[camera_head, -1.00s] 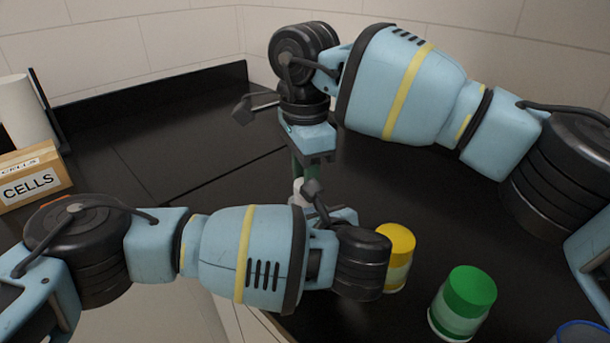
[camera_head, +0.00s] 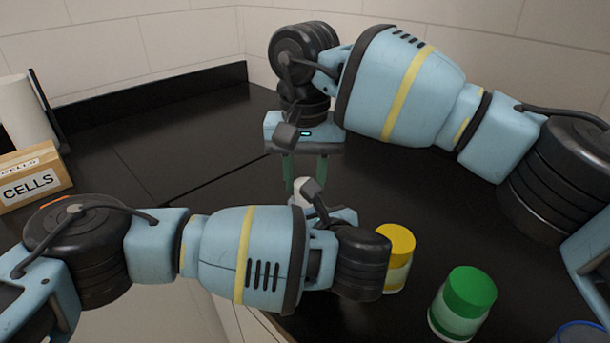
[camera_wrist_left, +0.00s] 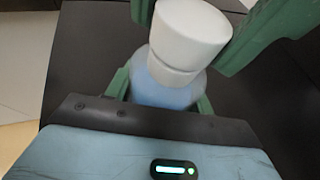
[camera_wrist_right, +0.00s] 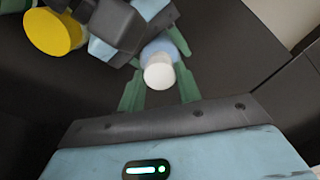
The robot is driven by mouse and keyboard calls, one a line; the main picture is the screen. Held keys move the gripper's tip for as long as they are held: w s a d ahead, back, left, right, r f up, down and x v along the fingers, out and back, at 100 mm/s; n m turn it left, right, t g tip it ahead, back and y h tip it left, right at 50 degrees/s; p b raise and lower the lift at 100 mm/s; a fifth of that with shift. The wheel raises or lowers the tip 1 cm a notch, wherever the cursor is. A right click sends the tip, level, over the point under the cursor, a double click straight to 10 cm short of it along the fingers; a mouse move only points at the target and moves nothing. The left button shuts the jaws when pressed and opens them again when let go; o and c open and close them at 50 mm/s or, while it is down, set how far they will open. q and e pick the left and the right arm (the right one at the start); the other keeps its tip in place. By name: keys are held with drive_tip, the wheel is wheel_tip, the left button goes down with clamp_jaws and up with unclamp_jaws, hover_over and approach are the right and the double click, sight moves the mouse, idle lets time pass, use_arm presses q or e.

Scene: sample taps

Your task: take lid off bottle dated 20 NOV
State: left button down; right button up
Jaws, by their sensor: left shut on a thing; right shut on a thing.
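A bottle with a white lid stands between my two grippers. In the left wrist view its pale blue body (camera_wrist_left: 165,88) shows below the white lid (camera_wrist_left: 188,38). My left gripper (camera_wrist_left: 163,98) is shut on the bottle's body, one green finger on each side. My right gripper (camera_wrist_right: 158,88) comes from above and is shut on the lid (camera_wrist_right: 159,76), which appears seated on the bottle. In the head view the lid (camera_head: 299,186) shows small between the right gripper's green fingers; my left wrist hides most of the bottle. No date is readable.
A yellow-lidded jar (camera_head: 397,262) stands close beside my left wrist, and a green-lidded jar (camera_head: 463,303) is in front of it. A blue-rimmed container (camera_head: 582,333) is at the bottom right. A CELLS box (camera_head: 35,182) and a white roll (camera_head: 24,115) stand at left.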

drive_tip(key=shift+r, duration=0.25)
idle(0.4)
drive_tip(key=shift+r, duration=0.8)
drive_tip(key=shift+r, duration=0.1)
drive_tip(key=shift+r, duration=2)
use_arm(q)
drive_tip(key=shift+c, duration=2.4)
unclamp_jaws()
